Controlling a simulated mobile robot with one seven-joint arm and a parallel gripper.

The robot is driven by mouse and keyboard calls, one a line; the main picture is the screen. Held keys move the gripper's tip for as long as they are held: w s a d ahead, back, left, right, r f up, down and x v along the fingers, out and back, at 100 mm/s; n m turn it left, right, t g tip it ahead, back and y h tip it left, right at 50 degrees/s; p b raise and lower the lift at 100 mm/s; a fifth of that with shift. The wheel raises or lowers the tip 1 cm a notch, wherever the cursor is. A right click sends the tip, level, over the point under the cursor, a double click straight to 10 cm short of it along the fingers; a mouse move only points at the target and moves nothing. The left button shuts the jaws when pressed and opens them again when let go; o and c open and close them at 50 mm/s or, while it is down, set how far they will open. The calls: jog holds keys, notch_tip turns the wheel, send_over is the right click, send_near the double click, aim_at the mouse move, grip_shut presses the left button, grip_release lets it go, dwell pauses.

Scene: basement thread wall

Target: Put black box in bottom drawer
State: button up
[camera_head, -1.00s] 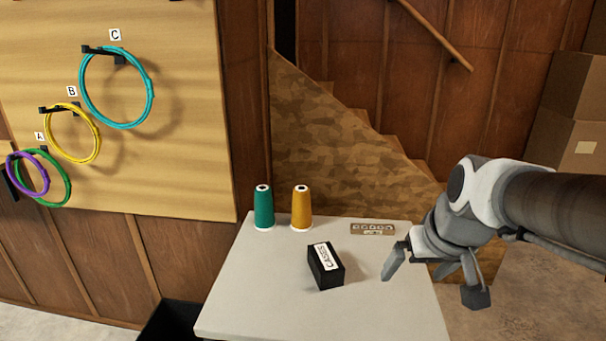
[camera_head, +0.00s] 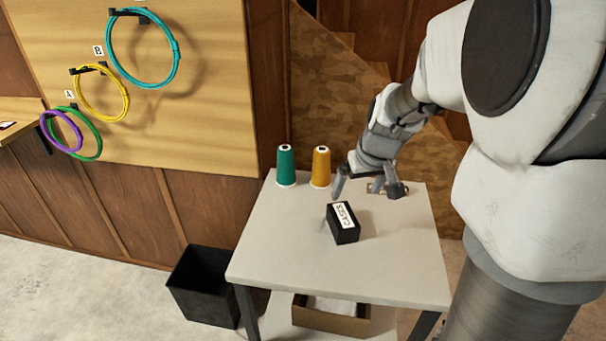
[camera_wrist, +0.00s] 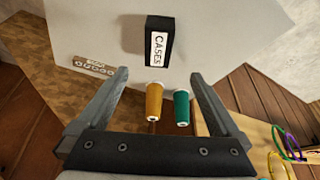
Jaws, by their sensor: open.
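The black box (camera_head: 345,235) with a white "CASES" label lies on the light table (camera_head: 285,235). It also shows at the top of the wrist view (camera_wrist: 160,42). My gripper (camera_head: 370,190) is open and empty, above the table's back part, behind and slightly right of the box in the head view. In the wrist view my spread fingers (camera_wrist: 155,82) have the box beyond their tips, not between them. Under the tabletop is a brown open-topped container (camera_head: 330,323) with something white inside; I cannot tell whether it is a drawer.
A green thread cone (camera_head: 286,166) and a yellow one (camera_head: 320,167) stand at the table's back left. A small tan block (camera_wrist: 95,66) with round marks lies near my gripper. A black bin (camera_head: 203,287) stands on the floor left. The table's front is clear.

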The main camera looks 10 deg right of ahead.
jog(key=b, duration=0.3)
send_near(344, 217)
jog(key=x, duration=0.5)
jog(key=shift+a+f, duration=0.1)
jog(key=shift+b+x, duration=0.85)
jog(key=shift+x, duration=2.35)
jog(key=shift+w, duration=0.15)
jog(key=shift+f+b, duration=0.2)
jog(key=shift+b, duration=0.15)
jog(key=c, duration=1.5)
jog(key=shift+r, duration=0.1)
